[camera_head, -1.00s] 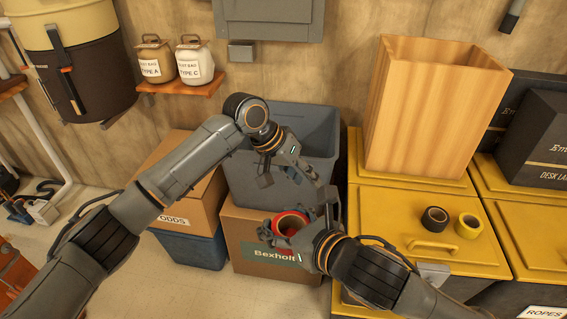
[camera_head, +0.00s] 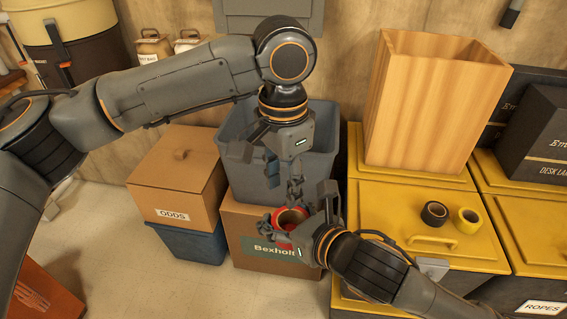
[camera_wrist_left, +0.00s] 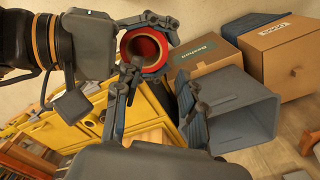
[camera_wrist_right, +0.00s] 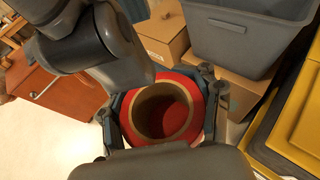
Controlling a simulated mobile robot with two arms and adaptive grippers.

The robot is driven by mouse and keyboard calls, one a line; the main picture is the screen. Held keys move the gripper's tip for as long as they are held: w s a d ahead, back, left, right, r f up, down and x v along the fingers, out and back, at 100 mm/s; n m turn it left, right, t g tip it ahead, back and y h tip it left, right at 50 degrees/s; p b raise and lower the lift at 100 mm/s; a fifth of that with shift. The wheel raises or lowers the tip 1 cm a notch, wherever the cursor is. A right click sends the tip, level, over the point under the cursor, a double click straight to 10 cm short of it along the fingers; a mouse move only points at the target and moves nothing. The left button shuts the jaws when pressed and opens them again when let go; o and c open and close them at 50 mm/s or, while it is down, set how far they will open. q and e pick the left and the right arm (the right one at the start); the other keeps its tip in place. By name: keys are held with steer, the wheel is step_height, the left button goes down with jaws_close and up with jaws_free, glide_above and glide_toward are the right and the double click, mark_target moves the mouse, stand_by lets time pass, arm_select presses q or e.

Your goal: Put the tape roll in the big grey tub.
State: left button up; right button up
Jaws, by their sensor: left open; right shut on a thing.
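The red tape roll (camera_head: 288,222) with a tan core is gripped by my right gripper (camera_head: 292,218), in front of the big grey tub (camera_head: 240,187). The roll also shows in the left wrist view (camera_wrist_left: 164,45) and fills the middle of the right wrist view (camera_wrist_right: 203,120), between the fingers. My left gripper (camera_head: 284,181) is open, pointing down just above the roll, in front of the tub. In the left wrist view the roll lies beyond its spread fingers. The tub is open-topped and stands on a cardboard box; my left arm hides part of it.
The Bexholt box (camera_head: 243,222) is under the tub. The ODDS box (camera_head: 175,180) stands left on a blue bin.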

mark_target(283, 211)
arm_select(q)
step_height(283, 211, down, 7)
stand_by(0.3)
jaws_close()
arm_select(e)
steer(key=o, duration=1.5)
steer(key=shift+c, duration=0.2)
